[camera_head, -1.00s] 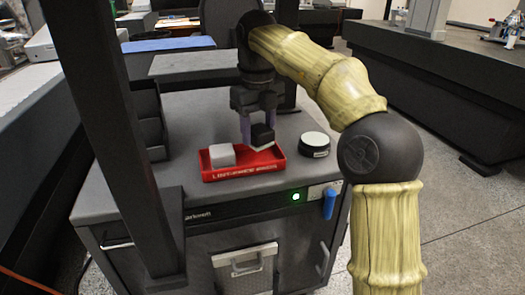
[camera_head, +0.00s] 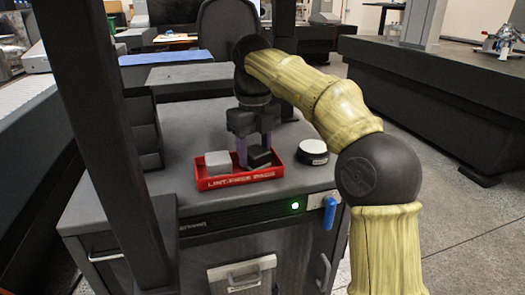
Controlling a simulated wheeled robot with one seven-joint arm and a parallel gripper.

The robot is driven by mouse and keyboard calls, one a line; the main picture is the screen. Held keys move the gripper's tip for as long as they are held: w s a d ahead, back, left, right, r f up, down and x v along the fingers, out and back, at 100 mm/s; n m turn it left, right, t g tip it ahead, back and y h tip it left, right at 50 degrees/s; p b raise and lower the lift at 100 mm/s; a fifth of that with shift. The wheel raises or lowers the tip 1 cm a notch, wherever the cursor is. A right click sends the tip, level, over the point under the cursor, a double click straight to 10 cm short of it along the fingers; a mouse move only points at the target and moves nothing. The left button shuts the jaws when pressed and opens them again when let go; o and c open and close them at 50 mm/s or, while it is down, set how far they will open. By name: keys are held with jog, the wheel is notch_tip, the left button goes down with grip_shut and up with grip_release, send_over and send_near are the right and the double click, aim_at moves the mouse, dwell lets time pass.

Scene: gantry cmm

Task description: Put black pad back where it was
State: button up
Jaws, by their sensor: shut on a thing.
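The black pad (camera_head: 259,157) is between the fingers of my gripper (camera_head: 255,153), at the right part of the red tray (camera_head: 240,180). My gripper points down from above and is shut on the pad. The pad is low, within the tray's outline; I cannot tell whether it touches the tray floor. A light grey block (camera_head: 218,163) sits in the left part of the tray. The tray's front reads "LINT-FREE PADS".
A round white-topped black puck (camera_head: 313,150) stands right of the tray on the grey cabinet top (camera_head: 195,135). A dark stepped rack (camera_head: 145,135) and a dark upright post (camera_head: 105,120) stand at the left. A blue item (camera_head: 330,213) hangs on the cabinet's front.

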aim_at(256, 148)
jog(key=o, duration=0.7)
jog(key=shift+s+a, duration=0.1)
jog(key=shift+r, duration=0.25)
jog(key=r+p, duration=0.6)
jog(key=shift+w+d+r, duration=0.2)
jog(key=shift+w, duration=0.15)
jog(key=shift+d+r, duration=0.25)
jog(key=shift+s+r+p, duration=0.1)
jog(key=shift+r+p, duration=0.05)
jog(key=shift+p, duration=0.15)
jog(key=shift+s+a, duration=0.3)
jog(key=shift+a, duration=0.25)
jog(key=shift+d, duration=0.1)
